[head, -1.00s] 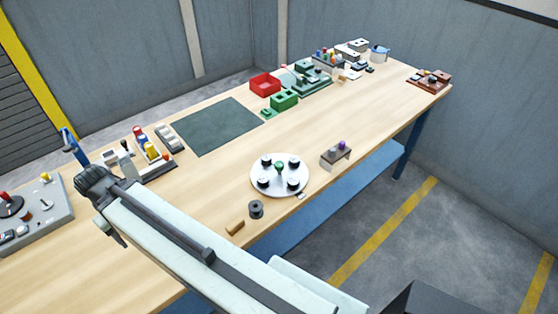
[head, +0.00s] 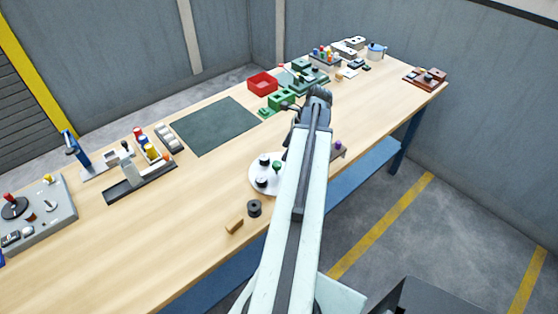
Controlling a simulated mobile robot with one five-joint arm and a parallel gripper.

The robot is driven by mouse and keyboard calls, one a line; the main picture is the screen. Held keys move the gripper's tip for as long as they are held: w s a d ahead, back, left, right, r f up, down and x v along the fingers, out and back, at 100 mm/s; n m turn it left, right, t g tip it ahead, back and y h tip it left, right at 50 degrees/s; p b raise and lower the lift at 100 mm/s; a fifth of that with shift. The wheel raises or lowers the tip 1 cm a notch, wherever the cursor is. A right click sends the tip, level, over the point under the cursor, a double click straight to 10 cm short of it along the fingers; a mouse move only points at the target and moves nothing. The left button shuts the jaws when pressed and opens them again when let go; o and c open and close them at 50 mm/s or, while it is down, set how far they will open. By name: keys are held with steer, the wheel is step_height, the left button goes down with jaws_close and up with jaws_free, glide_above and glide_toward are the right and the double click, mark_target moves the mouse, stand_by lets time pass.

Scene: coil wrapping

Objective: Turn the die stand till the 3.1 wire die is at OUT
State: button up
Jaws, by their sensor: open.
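The die stand (head: 255,186) is a white round plate near the table's front edge in the head view. Dark dies (head: 262,182) stand on it around a green centre knob (head: 277,166). My arm crosses in front of its right part, so the dies on that side are hidden. I cannot read any die size, and no OUT mark shows. My gripper (head: 290,107) is beyond the stand, above the table near the green blocks. It is small and dark here; it looks open and holds nothing I can see.
A dark spool (head: 254,208) and a tan block (head: 234,226) lie in front of the stand. Green blocks (head: 281,98) and a red bin (head: 262,84) sit behind. The dark mat (head: 215,126) is clear.

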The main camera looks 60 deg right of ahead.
mark_target(278, 164)
steer(key=b+x, duration=0.7)
steer(key=shift+f, duration=0.25)
steer(key=shift+w+a+f, duration=0.1)
steer(key=shift+w+f, duration=0.1)
steer(key=shift+f, duration=0.1)
steer(key=shift+r, duration=0.1)
jaws_close()
steer(key=shift+s, duration=0.1)
stand_by(0.7)
